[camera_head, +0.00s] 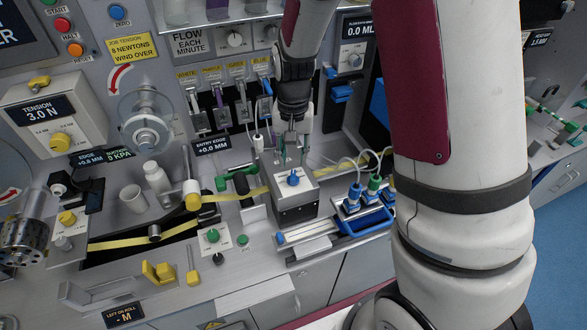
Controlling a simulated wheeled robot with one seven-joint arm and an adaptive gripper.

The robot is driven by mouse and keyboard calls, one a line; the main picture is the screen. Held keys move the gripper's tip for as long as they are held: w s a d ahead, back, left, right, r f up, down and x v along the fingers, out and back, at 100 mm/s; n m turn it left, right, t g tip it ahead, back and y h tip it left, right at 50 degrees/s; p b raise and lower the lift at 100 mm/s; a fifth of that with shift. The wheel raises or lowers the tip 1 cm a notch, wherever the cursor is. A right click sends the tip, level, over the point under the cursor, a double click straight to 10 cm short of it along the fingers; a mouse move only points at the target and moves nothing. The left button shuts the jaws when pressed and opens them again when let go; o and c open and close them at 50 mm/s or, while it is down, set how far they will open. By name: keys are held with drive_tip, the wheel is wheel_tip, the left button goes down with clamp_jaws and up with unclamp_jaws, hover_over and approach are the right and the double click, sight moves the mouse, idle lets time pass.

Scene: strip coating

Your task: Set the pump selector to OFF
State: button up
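My gripper (292,152) points down near the middle of the bench. Its fingertips are small and partly lost against the machine behind, so their opening cannot be made out. Just below them, a blue knob (293,179) sits on the pale top of a grey box. I cannot tell whether the fingers touch it. No label reading PUMP or OFF is legible, so I cannot tell which control is the pump selector.
A yellow strip (140,236) runs over rollers left of the box. A green-handled part (236,178) stands close to its left. A blue rack (362,219) with tubed bottles is at its right.

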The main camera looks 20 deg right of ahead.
sight(293, 173)
wheel_tip(293, 173, down, 6)
drive_tip(key=shift+r, duration=0.15)
idle(0.3)
clamp_jaws()
